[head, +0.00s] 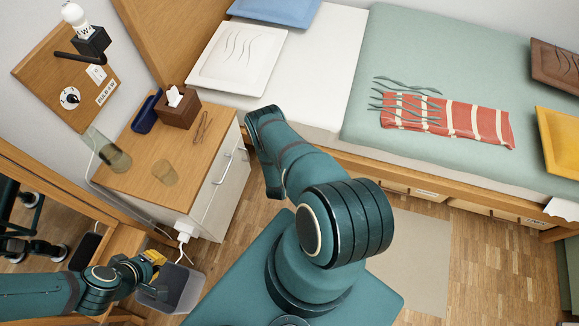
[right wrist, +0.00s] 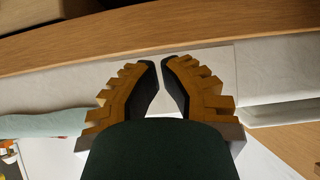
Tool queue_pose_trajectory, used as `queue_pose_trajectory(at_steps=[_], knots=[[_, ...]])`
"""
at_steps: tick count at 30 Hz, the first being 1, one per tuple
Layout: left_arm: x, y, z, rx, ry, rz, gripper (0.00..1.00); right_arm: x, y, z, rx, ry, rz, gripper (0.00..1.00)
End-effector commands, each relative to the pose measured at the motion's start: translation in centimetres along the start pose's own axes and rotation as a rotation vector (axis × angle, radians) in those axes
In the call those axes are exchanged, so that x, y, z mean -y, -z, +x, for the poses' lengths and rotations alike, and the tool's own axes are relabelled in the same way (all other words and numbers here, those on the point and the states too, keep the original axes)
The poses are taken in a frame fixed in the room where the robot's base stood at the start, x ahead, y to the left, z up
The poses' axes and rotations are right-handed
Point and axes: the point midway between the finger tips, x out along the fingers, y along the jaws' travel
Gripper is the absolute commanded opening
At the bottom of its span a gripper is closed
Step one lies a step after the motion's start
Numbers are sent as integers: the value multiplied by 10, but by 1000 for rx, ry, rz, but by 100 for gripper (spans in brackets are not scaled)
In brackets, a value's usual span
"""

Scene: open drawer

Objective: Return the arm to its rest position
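My right arm (head: 300,195) rises large in the middle of the head view. Its forearm reaches up and left beside the cabinet, and its gripper is hidden there. The right wrist view shows the right gripper (right wrist: 160,65). Its two dark-padded, yellow-backed fingers almost meet at the tips, with a narrow gap and nothing seen between them. My left arm comes in at the lower left of the head view. Its gripper (head: 152,274) is beside a translucent grey bin (head: 182,290); its fingers look apart, and I see nothing held.
A wooden-topped cabinet (head: 147,148) stands left of my right forearm, carrying a tissue box (head: 178,108) and glasses. A bed (head: 445,60) with a striped red cloth (head: 465,123) lies behind and right. Wooden floor (head: 500,250) is open at the right.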

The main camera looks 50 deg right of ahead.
Motion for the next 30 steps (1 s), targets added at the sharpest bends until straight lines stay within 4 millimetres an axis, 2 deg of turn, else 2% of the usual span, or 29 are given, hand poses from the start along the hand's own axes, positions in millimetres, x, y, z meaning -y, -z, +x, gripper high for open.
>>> queue_pose_trajectory(at_steps=[14, 17, 19, 23, 26, 29, 30], knots=[[0, 0, 0, 0, 0, 0, 0, 0, 0, 0, 1, 1, 0, 0], [0, 0, 0, 0, 0, 0, 0, 8, 4, -4, 22, 13, -6, 0], [0, 0, 0, 0, 0, 0, 0, 21, 9, -12, 62, 35, -19, 0], [0, 0, 0, 0, 0, 0, 0, 62, 21, -47, 197, 118, -67, 0], [0, 0, 0, 0, 0, 0, 0, 96, 29, -92, 328, 207, -126, 0], [0, 0, 0, 0, 0, 0, 0, 124, 36, -146, 454, 309, -199, 0], [0, 0, 0, 0, 0, 0, 0, 134, 39, -171, 503, 352, -232, 0]])
